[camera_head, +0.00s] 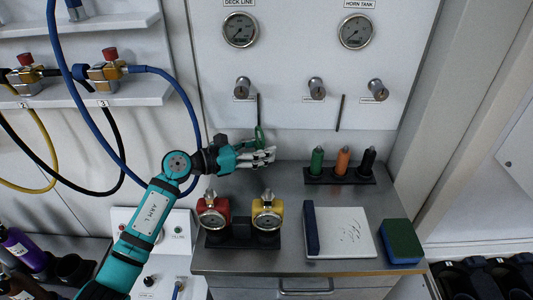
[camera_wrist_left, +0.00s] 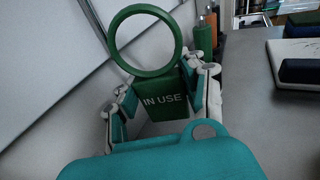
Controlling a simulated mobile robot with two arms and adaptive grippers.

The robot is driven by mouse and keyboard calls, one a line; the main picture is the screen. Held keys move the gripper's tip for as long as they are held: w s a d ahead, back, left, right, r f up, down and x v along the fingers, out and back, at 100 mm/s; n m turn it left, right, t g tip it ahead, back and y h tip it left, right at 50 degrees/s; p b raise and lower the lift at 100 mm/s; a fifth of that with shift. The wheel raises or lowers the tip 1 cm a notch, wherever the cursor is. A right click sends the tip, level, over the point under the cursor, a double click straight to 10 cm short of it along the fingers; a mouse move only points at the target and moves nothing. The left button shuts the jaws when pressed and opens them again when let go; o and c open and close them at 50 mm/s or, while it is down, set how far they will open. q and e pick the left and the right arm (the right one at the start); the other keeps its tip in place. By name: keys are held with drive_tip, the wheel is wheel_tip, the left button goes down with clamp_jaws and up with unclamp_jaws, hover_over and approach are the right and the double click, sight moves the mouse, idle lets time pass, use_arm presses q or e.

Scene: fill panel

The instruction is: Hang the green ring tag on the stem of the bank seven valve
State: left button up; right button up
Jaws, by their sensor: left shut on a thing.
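My left gripper (camera_head: 270,155) reaches over the back of the grey worktop, in front of the white panel. It is shut on the green ring tag (camera_head: 259,137), which stands up from the fingers. In the left wrist view the tag (camera_wrist_left: 164,98) reads "IN USE", its body between the fingers (camera_wrist_left: 163,105) and its open ring (camera_wrist_left: 112,40) on top, around nothing. Two brass valves with red knobs stand on the left shelf, one (camera_head: 107,72) above a "3" label, the other (camera_head: 25,74) above a "2". I cannot make out a bank seven label. My right gripper is out of view.
Three metal knobs (camera_head: 316,89) sit on the panel below two gauges (camera_head: 240,30). Red (camera_head: 212,208) and yellow (camera_head: 266,211) gauge units, a rack of coloured markers (camera_head: 342,160), a notepad (camera_head: 345,235) and a sponge (camera_head: 401,241) occupy the worktop. Blue hoses (camera_head: 185,95) loop at left.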

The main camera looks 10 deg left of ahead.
use_arm(q)
drive_tip(key=shift+w+d+r, duration=0.1)
drive_tip(key=shift+w+d, duration=0.25)
drive_tip(key=shift+d, duration=0.1)
drive_tip(key=f+b, duration=0.1)
drive_tip(key=f, duration=0.1)
drive_tip(key=f+b, duration=0.1)
drive_tip(key=shift+w+d+f, duration=0.2)
drive_tip(key=shift+f, duration=0.15)
drive_tip(key=shift+f+b, duration=0.1)
drive_tip(key=shift+b, duration=0.2)
drive_tip(key=o, duration=0.9)
drive_tip(key=shift+c, duration=0.2)
